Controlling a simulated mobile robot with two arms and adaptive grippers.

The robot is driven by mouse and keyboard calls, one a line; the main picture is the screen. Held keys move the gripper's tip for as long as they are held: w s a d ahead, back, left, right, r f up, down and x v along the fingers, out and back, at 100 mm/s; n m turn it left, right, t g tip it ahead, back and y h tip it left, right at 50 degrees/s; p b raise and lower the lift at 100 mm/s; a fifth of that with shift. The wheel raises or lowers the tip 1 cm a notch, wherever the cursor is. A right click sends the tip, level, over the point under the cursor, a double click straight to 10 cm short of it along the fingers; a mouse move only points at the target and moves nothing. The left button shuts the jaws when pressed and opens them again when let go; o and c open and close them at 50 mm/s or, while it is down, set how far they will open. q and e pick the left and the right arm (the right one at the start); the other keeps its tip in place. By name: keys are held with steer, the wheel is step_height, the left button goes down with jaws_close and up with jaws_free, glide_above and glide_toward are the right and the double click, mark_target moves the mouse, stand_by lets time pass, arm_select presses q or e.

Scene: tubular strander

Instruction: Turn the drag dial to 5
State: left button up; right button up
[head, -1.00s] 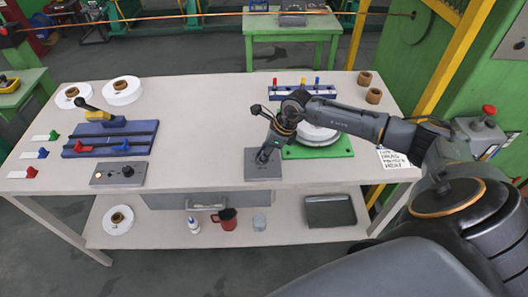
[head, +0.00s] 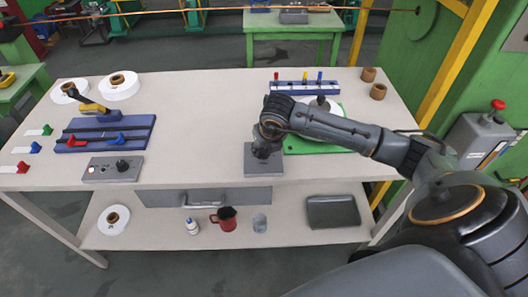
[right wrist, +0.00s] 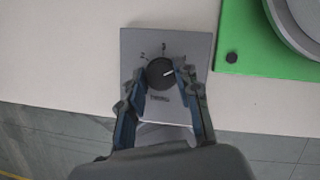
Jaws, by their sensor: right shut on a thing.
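The drag dial (right wrist: 160,73) is a round black knob on a grey square plate (right wrist: 198,45), with a white pointer line. The pointer is toward the right and slightly up. The figures 2 and 3 show above the knob; other figures are hidden by the fingers. The label below is too blurred to read. My right gripper (right wrist: 161,80) points down with one finger on each side of the knob, shut on it. In the head view the gripper (head: 264,147) hides the knob, and the plate (head: 252,170) lies at the table's front edge. My left gripper is not in view.
A green base (head: 318,148) with a pale round disc stands right of the plate. Table space between is clear.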

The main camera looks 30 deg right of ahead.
steer(key=m+b, duration=0.1)
steer(key=m+h+b, duration=0.1)
steer(key=m, duration=0.1)
steer(key=shift+a+f+m+g, duration=0.2)
steer(key=shift+m+g, duration=0.1)
steer(key=shift+r+m+g+h+b, duration=0.1)
steer(key=shift+m+g+h+b, duration=0.5)
steer(key=shift+m+b, duration=0.95)
steer(key=shift+m+p, duration=0.4)
steer(key=shift+m, duration=0.25)
steer(key=o, duration=1.1)
steer(key=shift+o, duration=0.2)
steer(key=shift+w+r, duration=0.1)
